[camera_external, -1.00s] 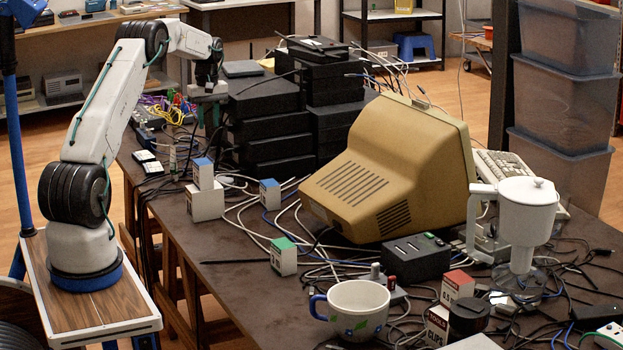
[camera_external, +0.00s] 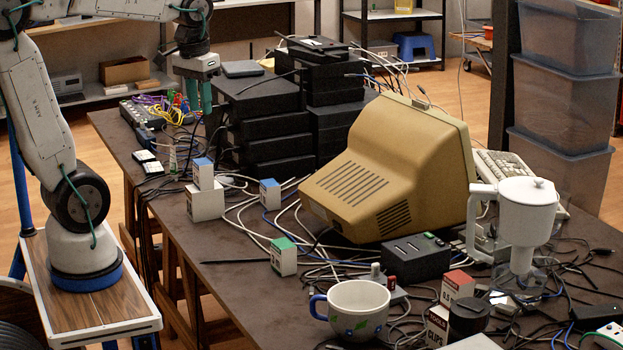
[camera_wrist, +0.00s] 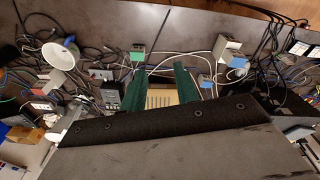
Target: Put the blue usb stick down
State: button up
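My gripper (camera_external: 199,108) hangs with its green fingers pointing down, just left of the stack of black boxes (camera_external: 262,133) at the far end of the table. In the wrist view the two green fingers (camera_wrist: 161,80) stand apart, with a clear gap between them. I see nothing held in the gap; the beige monitor casing (camera_wrist: 161,98) shows behind it. I cannot pick out the blue usb stick for certain in either view. A tangle of coloured cables (camera_external: 172,108) lies near the gripper and could hide small things.
The beige monitor (camera_external: 395,170) stands mid-table. Blue-topped boxes (camera_external: 205,195), a green-topped box (camera_external: 283,257), a black slotted box (camera_external: 415,257) and a mug (camera_external: 357,310) stand among loose cables. The table's front left part (camera_external: 225,285) is mostly bare.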

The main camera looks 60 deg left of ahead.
jog(key=s+d+f+m, duration=0.2)
jog(key=s+f, duration=0.1)
jog(key=s, duration=0.3)
jog(key=s+d+f+m, duration=0.1)
jog(key=s+d+f, duration=0.2)
jog(key=s, duration=0.3)
jog(key=shift+s+d+m, duration=0.2)
jog(key=shift+d+m, duration=0.15)
jog(key=shift+m, duration=0.05)
